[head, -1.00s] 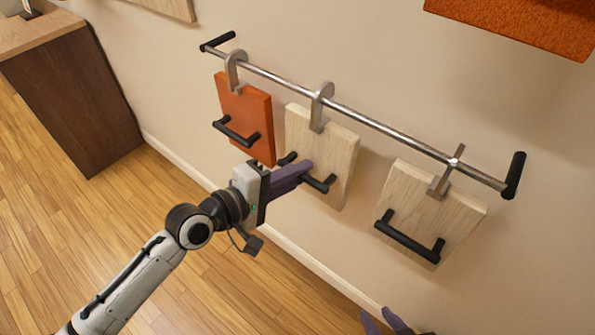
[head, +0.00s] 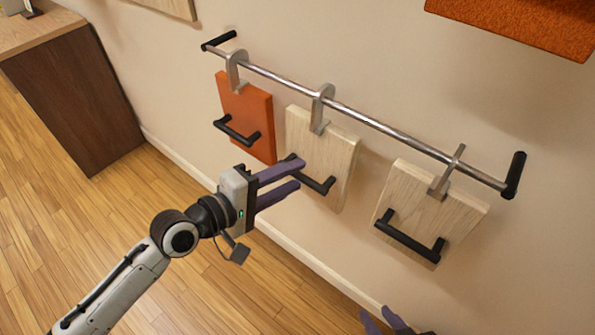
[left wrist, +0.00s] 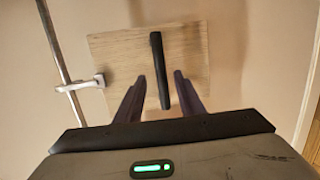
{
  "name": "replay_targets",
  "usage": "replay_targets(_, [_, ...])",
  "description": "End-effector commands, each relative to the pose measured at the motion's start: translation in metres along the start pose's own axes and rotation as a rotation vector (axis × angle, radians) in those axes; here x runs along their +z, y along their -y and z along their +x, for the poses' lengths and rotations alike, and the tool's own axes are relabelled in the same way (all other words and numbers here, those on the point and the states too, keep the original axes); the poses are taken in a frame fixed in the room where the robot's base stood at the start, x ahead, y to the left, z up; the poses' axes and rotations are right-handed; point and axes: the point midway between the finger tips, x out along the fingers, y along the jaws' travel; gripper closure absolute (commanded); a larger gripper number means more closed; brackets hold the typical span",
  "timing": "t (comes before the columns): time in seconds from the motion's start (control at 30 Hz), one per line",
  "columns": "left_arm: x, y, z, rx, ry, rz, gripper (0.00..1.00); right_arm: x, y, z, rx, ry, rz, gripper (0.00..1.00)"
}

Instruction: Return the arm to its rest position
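My left gripper (head: 296,174) is open in front of the middle wooden panel (head: 340,150), its two purple fingers apart. In the left wrist view the panel (left wrist: 120,58) hangs ahead, and its black bar handle (left wrist: 158,70) lies between the open fingers (left wrist: 158,83) in the picture. The gap between fingers and handle is hard to judge, and nothing appears gripped. My left arm (head: 120,290) reaches up from the lower left. Only the purple fingertips of my right gripper (head: 383,322) show at the bottom edge, apart from each other.
A metal rail (head: 380,125) on the wall carries the hooked panels: an orange one (head: 247,115) on the left and another wooden one (head: 440,200) on the right, each with a black handle. A brown cabinet (head: 75,100) stands at the upper left. Open wood floor (head: 60,220) lies below.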

Motion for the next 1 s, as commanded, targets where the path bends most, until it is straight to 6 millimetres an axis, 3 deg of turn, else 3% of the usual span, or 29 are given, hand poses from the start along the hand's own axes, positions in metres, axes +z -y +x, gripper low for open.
replay_targets(0.1, [0.000,0.000,-0.027,-0.002,-0.001,0.002,0.65,-0.002,0.000,-0.002,0.001,-0.002,0.001,0.69])
replay_targets(0.3, [0.000,0.000,-0.061,0.000,-0.001,0.002,0.65,-0.003,-0.001,-0.002,0.001,-0.004,0.002,0.69])
replay_targets(0.43, [-0.001,-0.001,-0.073,0.003,-0.001,0.001,0.65,-0.003,-0.001,-0.002,0.002,-0.004,0.003,0.69])
replay_targets(0.67, [0.000,0.003,-0.076,-0.003,-0.008,0.021,0.65,-0.003,-0.001,-0.003,0.002,-0.003,0.003,0.69])
replay_targets(0.77, [0.002,0.023,-0.077,-0.035,-0.038,0.119,0.65,-0.003,-0.001,-0.003,0.003,-0.003,0.003,0.69])
replay_targets(0.83, [0.005,0.048,-0.079,-0.082,-0.070,0.242,0.65,-0.004,-0.001,-0.004,0.003,-0.002,0.003,0.69])
replay_targets(1.0, [0.017,0.129,-0.098,-0.292,-0.120,0.635,0.65,-0.006,-0.001,-0.006,0.003,-0.002,0.004,0.69])
